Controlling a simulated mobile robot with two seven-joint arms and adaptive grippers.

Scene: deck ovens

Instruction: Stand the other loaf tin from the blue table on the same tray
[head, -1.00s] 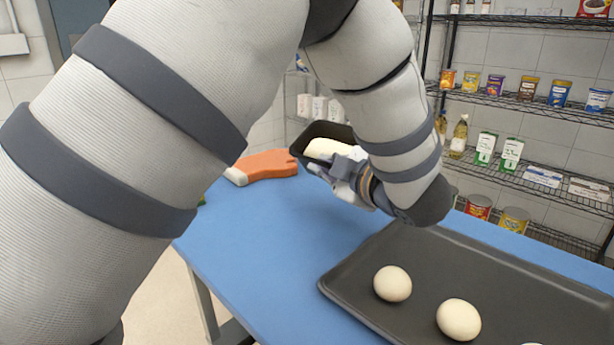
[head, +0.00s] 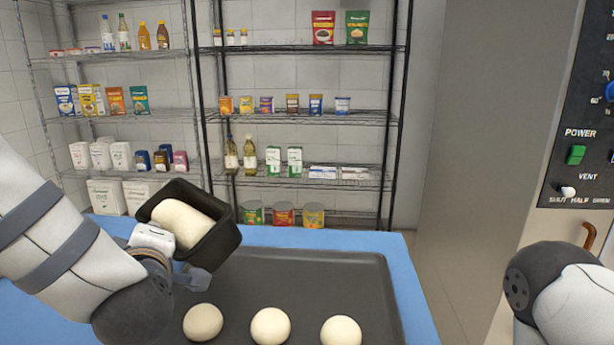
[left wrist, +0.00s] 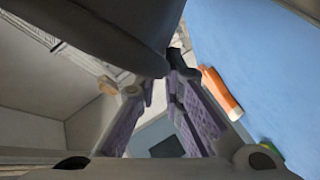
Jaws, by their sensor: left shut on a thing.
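A dark loaf tin (head: 216,246) with pale dough (head: 184,222) in it is held up at the left of the head view. My left gripper (head: 165,250) is shut on the tin's near side. The tin looks tilted in the picture and hangs above the back left of a dark tray (head: 300,270) on the blue table (head: 415,290). In the left wrist view the tin (left wrist: 100,30) fills the top, beside the gripper's fingers (left wrist: 165,85). My right arm shows at the right edge; its gripper is out of view. No other loaf tin shows.
Several pale dough balls (head: 270,326) sit on the tray's near part; its back right is bare. Wire shelves (head: 300,118) with goods stand behind the table. A grey panel and oven controls (head: 575,155) are at right.

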